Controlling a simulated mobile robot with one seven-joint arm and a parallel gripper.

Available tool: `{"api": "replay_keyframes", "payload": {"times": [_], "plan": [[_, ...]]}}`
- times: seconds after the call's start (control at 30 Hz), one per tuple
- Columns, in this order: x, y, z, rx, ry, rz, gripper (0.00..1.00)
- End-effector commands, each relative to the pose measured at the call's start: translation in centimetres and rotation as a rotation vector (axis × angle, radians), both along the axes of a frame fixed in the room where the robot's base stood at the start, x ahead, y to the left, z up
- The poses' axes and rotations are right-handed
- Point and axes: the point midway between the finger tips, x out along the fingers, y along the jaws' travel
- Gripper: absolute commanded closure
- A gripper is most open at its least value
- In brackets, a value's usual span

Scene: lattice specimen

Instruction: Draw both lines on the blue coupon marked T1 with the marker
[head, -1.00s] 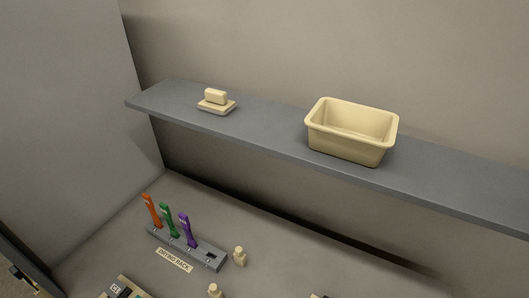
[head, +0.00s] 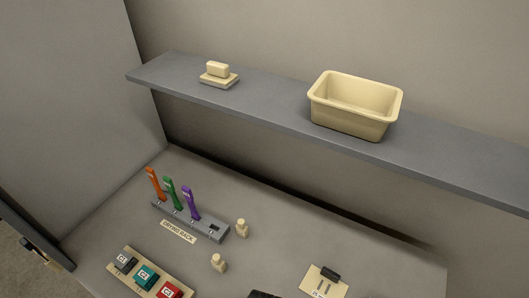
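No blue coupon marked T1 shows in the head view, and I cannot pick out a marker. A grey rack (head: 214,229) labelled "DRYING RACK" stands on the table at the left. It holds three slim upright pieces: orange (head: 155,184), green (head: 171,192) and purple (head: 191,203). Any marks on them are too small to read. A dark slot at the rack's right end looks empty. My gripper is not in view.
A tan holder (head: 122,253) carries grey, teal (head: 146,276) and red (head: 168,291) blocks. Two small cream pieces (head: 242,228) (head: 218,262) stand nearby. A card with a black block (head: 330,273) lies at right. The shelf (head: 270,110) above bears a bin (head: 352,124) and a cream block (head: 218,69).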

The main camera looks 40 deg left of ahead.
Motion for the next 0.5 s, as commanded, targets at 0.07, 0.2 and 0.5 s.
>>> {"api": "replay_keyframes", "payload": {"times": [0.07,0.2,0.5], "plan": [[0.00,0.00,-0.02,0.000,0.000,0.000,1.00],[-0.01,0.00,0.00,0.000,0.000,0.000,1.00],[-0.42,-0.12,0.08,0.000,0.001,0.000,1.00]]}}
